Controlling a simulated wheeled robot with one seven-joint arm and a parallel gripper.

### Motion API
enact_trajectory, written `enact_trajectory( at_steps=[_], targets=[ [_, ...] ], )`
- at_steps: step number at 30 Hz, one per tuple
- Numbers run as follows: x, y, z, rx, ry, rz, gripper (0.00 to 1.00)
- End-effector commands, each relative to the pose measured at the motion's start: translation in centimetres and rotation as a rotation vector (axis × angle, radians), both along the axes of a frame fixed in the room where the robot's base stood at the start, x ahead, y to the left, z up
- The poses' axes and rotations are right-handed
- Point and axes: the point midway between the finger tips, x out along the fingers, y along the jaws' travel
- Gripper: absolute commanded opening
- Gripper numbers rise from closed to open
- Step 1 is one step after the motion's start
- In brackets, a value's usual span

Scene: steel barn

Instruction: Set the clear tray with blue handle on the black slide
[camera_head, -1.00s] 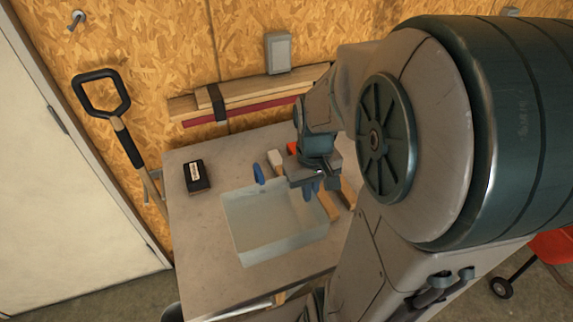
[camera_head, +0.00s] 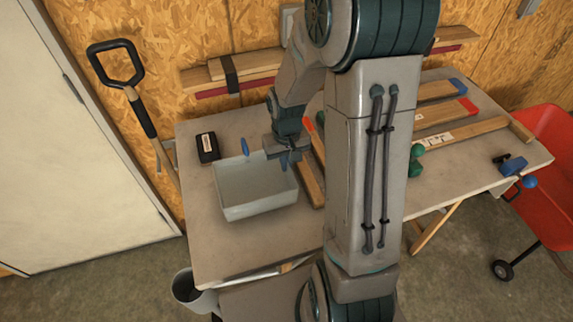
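A clear, whitish, open-topped tray (camera_head: 259,209) stands on the left part of the workbench. A small blue piece (camera_head: 245,147), which looks like its handle, rises at the tray's far edge. My gripper (camera_head: 286,163) points down at the tray's right far corner, to the right of the blue piece. Its fingers are small and dark, and I cannot tell their gap or whether they touch the tray. A small black block with a white label (camera_head: 208,148) lies left of the tray; I cannot tell whether it is the black slide. No other black slide shows clearly.
The grey workbench (camera_head: 230,257) is clear in front of the tray. Wooden bar clamps (camera_head: 465,133) and a green-handled tool (camera_head: 416,160) lie to the right, partly behind my arm. A red cart (camera_head: 550,215) stands at the right, and a bucket (camera_head: 192,293) below the bench.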

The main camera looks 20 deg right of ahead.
Motion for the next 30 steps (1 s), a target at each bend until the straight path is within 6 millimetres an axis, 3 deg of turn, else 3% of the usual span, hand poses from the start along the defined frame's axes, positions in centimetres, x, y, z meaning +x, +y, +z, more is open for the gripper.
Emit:
enact_trajectory(
  at_steps=[5,17,20,21,30],
  targets=[
    [-0.1,0.0,-1.7,0.000,0.002,0.000,0.00],
    [0.0,0.0,-2.4,-0.001,0.000,0.000,0.00],
    [0.0,0.0,-2.3,-0.001,0.000,0.000,0.23],
    [0.0,0.0,-2.3,-0.001,0.000,0.000,0.25],
    [0.0,0.0,-2.1,0.000,0.000,0.000,0.25]
  ],
)
